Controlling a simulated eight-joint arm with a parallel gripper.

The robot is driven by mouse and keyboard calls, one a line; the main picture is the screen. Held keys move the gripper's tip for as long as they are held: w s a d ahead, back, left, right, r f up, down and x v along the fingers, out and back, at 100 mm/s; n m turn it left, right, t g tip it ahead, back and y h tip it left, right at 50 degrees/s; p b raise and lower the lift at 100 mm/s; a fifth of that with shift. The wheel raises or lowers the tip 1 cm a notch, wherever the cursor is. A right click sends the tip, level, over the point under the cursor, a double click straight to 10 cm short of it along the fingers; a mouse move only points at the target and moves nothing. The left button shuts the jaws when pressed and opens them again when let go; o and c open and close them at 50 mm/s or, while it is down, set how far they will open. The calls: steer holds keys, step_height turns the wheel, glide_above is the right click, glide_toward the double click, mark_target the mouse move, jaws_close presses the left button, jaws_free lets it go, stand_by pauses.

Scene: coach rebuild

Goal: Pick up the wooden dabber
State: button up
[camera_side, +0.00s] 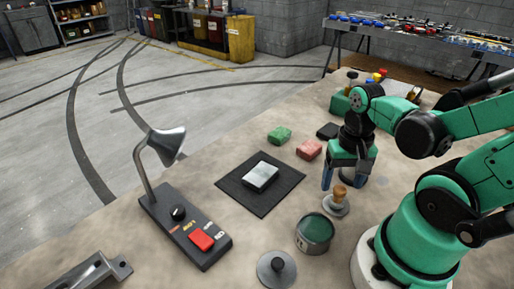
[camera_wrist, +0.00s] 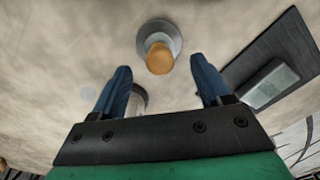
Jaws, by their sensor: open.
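The wooden dabber (camera_side: 339,194) stands upright, its tan wooden knob above a round grey base, on the table near my arm. In the wrist view the dabber (camera_wrist: 160,58) shows near the top centre, its knob in line with the gap between the fingers. My gripper (camera_side: 345,182) has two blue fingers pointing down and hangs close to the dabber, a little behind it in the side view. In the wrist view my gripper (camera_wrist: 162,66) is open with nothing held between its fingertips. I cannot tell the exact height of the fingertips over the knob.
A green-filled tin (camera_side: 314,236) and a grey lid with a black knob (camera_side: 276,269) stand in front of the dabber. A black mat (camera_side: 232,187) with a grey block (camera_side: 261,176) lies left.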

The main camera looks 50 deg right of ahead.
steer(key=shift+f, duration=0.9)
jaws_close()
